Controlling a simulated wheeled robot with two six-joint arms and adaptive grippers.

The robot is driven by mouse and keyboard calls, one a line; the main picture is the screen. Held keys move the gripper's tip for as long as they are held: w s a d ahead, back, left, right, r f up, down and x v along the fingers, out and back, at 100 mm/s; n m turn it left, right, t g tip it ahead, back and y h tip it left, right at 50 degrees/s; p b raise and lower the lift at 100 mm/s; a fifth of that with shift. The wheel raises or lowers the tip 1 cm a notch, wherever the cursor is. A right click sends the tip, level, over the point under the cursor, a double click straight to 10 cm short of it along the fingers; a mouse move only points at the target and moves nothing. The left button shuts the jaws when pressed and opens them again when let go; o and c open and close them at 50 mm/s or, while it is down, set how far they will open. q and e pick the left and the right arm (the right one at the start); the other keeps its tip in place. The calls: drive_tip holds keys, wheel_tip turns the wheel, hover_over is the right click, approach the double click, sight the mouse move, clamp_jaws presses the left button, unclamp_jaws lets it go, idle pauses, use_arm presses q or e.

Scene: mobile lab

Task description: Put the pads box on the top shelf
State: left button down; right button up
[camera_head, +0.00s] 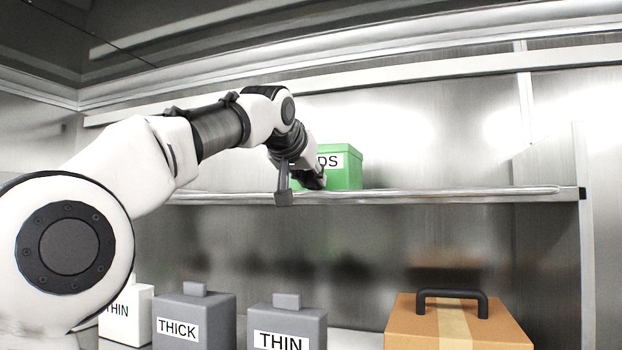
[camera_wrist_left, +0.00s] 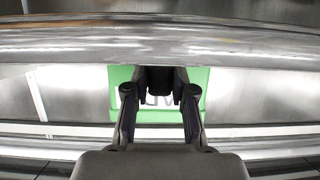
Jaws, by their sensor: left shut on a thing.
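The pads box (camera_head: 344,168) is green with a white label, of which only "DS" shows in the head view. It is at the level of the top shelf (camera_head: 430,195), behind its front edge. I cannot tell whether its base rests on the shelf. My left gripper (camera_head: 314,180) is at the front of the box and shut on it, hiding its left part. In the left wrist view, the fingers (camera_wrist_left: 160,88) are in front of the green box (camera_wrist_left: 200,78) and cover much of its label. My right gripper is not in view.
Below the shelf stand a white THIN container (camera_head: 140,320), a grey THICK container (camera_head: 218,318), a grey THIN container (camera_head: 300,315) and an orange-brown case (camera_head: 405,325) with a dark handle. The shelf is clear right of the green box.

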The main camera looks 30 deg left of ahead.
use_arm(q)
drive_tip(key=shift+s+f, duration=0.1)
drive_tip(key=shift+s, duration=0.1)
drive_tip(key=c, duration=1)
unclamp_jaws()
drive_tip(key=shift+c, duration=0.2)
drive_tip(key=shift+o, duration=0.3)
drive_tip(key=shift+w, duration=0.2)
drive_tip(key=shift+s+d+r, duration=0.1)
drive_tip(key=shift+s+r, duration=0.1)
drive_tip(key=shift+r, duration=0.05)
drive_tip(key=b+v, duration=0.3)
drive_tip(key=f+b+v, duration=0.1)
drive_tip(key=v, duration=0.1)
drive_tip(key=shift+s, duration=0.2)
drive_tip(key=r+b+v, duration=0.1)
drive_tip(key=v, duration=0.5)
drive_tip(key=shift+b, duration=0.3)
